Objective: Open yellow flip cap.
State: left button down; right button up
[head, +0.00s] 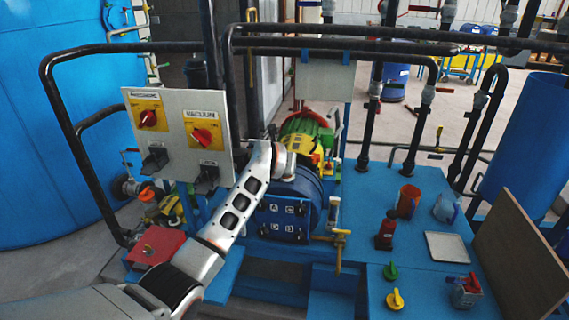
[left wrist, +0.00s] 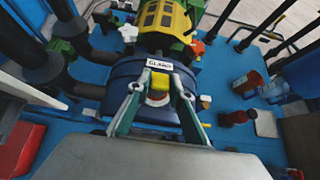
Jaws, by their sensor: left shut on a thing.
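The blue vessel (head: 292,203) lies in the middle of the head view, its front marked with letters. My left arm reaches over its top, and the arm hides the fingertips there. In the left wrist view the fingers of my left gripper (left wrist: 160,80) stand either side of a small yellow cap (left wrist: 159,82) on top of the vessel (left wrist: 115,92). They are shut on it. A reddish and white part shows just below the cap, and a label lies just beyond it. The cap looks closed, but its hinge and underside are hidden. My right gripper is out of view.
A control panel (head: 180,130) with red knobs stands left of my arm. A yellow and green motor (head: 306,135) is behind the vessel.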

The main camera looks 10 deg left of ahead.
pick_arm(q)
jog(key=shift+s+f, duration=0.1)
jog(key=shift+f, duration=0.15)
jog(key=c, duration=1.9)
grip_release()
jog(key=shift+r, duration=0.1)
jog(key=shift+r, duration=0.15)
jog(key=v, duration=1.1)
jog(key=shift+s+r, duration=0.1)
jog(key=shift+s, duration=0.3)
